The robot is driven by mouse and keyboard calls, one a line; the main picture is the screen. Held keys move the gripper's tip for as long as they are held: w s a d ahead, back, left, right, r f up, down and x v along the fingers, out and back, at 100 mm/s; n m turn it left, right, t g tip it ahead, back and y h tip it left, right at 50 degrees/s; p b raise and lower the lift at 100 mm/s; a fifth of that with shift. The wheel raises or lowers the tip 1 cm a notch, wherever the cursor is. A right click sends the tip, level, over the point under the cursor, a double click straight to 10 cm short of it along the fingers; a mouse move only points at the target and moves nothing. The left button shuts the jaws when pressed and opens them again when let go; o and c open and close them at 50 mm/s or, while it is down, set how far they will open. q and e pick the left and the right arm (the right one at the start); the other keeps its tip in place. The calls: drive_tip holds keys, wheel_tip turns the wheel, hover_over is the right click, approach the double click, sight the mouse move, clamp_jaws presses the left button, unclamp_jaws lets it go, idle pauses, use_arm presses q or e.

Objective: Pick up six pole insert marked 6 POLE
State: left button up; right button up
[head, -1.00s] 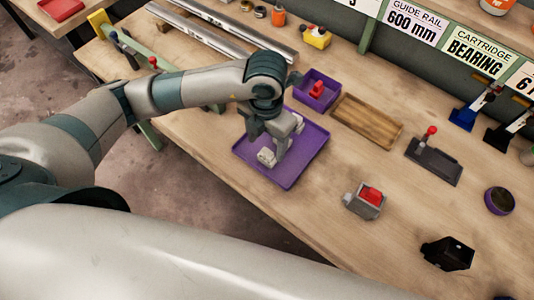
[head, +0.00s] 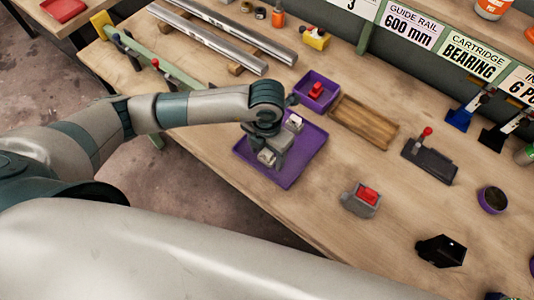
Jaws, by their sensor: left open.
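My left gripper (head: 280,141) is over the flat purple tray (head: 308,158), its jaws spread apart with nothing seen between them. The gripper and wrist hide part of the tray floor. At the right edge, a partly cut-off label reading "6 PO" (head: 520,89) is on the shelf front. A black piece (head: 493,137) with a pale strip stands below that label; I cannot read any marking on it. I cannot make out for sure which thing is the 6 POLE insert. My right gripper is not in view.
A small purple bin (head: 331,93) with a red part, a wooden tray (head: 365,128), a dark fixture with a red knob (head: 430,163), a grey block with a red top (head: 361,198) and a black block (head: 441,251) stand on the bench. Bare wood lies between them.

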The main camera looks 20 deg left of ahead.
sight(270, 154)
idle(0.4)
use_arm(q)
drive_tip(key=c, duration=1.2)
drive_tip(key=shift+o, duration=0.2)
drive_tip(key=shift+w+r+b, duration=0.1)
drive_tip(key=shift+r+b, duration=0.25)
drive_tip(key=shift+r, duration=0.15)
drive_tip(key=r, duration=0.1)
drive_tip(key=d+r+b, duration=0.1)
drive_tip(key=r, duration=0.1)
drive_tip(key=shift+r, duration=0.15)
drive_tip(key=s+d+r+b, duration=0.2)
drive_tip(key=s+d+r, duration=0.2)
drive_tip(key=d, duration=0.6)
drive_tip(key=shift+r+b, duration=0.3)
drive_tip(key=shift+r, duration=1.05)
